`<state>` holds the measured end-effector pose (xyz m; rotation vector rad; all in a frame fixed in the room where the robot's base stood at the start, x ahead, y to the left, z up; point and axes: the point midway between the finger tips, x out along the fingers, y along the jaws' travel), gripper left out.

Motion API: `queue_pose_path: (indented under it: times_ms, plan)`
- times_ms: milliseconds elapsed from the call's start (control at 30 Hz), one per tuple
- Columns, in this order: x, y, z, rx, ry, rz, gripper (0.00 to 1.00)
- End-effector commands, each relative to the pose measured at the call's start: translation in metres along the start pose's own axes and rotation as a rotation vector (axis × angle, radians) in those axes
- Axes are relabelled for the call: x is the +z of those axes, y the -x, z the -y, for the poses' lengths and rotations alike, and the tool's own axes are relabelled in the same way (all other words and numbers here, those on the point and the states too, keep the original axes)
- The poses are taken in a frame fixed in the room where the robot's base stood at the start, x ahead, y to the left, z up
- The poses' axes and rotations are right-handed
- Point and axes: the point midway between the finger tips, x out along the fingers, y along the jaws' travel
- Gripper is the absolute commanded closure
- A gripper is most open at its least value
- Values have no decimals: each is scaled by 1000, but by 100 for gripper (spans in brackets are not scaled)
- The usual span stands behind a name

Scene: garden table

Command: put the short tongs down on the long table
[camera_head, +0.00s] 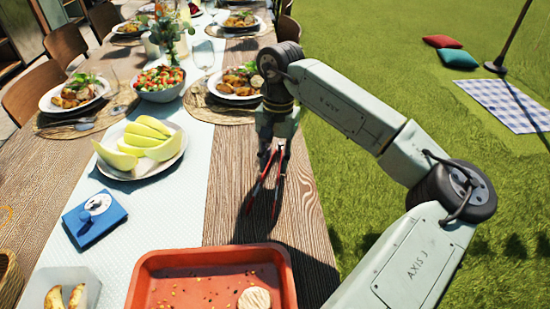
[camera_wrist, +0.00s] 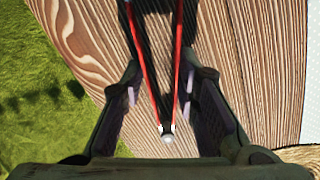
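The short tongs (camera_head: 265,185) have red arms that spread apart toward dark tips, over the bare wood right of the runner. In the wrist view the red arms (camera_wrist: 149,82) run from a small joint near the bottom up past the top edge. My gripper (camera_head: 274,155) points down at the joint end of the tongs. Its two fingers (camera_wrist: 164,80) stand apart, one on each side of the tongs; whether they press on the arms is unclear. The tongs are low over or on the long table (camera_head: 228,220); contact with the wood is unclear.
An orange tray (camera_head: 150,268) is in front, with a round pale piece in it. Left are a plate of melon slices (camera_head: 140,145) and a blue box (camera_head: 93,217). A set plate (camera_head: 235,82) stands behind my gripper. The table's right edge is close, with grass beyond.

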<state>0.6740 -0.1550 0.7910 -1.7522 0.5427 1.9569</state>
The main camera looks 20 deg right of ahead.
Motion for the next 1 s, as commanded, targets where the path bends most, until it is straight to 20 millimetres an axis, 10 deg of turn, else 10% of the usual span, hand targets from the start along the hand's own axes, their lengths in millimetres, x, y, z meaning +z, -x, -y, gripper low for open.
queue_pose_path:
  times_ms: [267,633,1000]
  plan:
    - [0,-1,0,0,0,0,76]
    - [0,-1,0,0,0,0,49]
    - [-1,3,0,0,-1,-2,48]
